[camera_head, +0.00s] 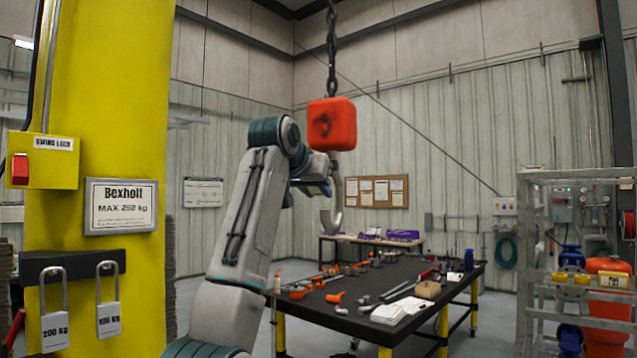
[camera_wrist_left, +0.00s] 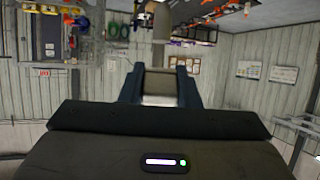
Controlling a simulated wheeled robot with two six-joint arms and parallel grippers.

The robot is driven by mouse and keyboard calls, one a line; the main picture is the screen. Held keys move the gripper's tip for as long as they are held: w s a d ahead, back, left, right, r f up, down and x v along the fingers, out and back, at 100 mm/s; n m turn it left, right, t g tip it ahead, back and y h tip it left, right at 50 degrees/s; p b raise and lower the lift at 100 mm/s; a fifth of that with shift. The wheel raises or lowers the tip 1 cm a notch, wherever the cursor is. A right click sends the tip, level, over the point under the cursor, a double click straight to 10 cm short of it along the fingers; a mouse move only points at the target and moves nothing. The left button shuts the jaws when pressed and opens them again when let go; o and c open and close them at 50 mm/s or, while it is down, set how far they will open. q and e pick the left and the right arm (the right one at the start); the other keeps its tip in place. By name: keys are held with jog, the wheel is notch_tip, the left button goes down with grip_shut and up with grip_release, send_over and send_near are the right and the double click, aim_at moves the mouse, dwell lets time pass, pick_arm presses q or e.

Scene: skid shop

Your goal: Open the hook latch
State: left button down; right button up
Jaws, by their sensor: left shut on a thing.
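A grey lifting hook (camera_head: 336,208) hangs below a red hook block (camera_head: 332,124) on a dark chain. My left gripper (camera_head: 322,188) reaches in from the left at the hook's open side, below the block. In the left wrist view, which is upside down, the two fingers of my left gripper (camera_wrist_left: 161,76) stand on either side of a light grey piece (camera_wrist_left: 159,86), with the hook (camera_wrist_left: 163,24) just beyond. The gripper is shut on this piece, which appears to be the hook latch; its exact angle is hard to tell. My right gripper is not in view.
A yellow column (camera_head: 125,120) with a switch box and hanging padlocks stands close at the left. A dark workbench (camera_head: 345,317) with several tools lies below and beyond the hook. A metal rack (camera_head: 530,265) stands at the right. The air right of the hook is clear.

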pick_arm(q)
jog(key=shift+s+a+r+g+y+p, duration=0.15)
jog(key=shift+s+r+g+y+p, duration=0.3)
jog(key=shift+g+p, duration=0.6)
jog(key=shift+r, duration=0.15)
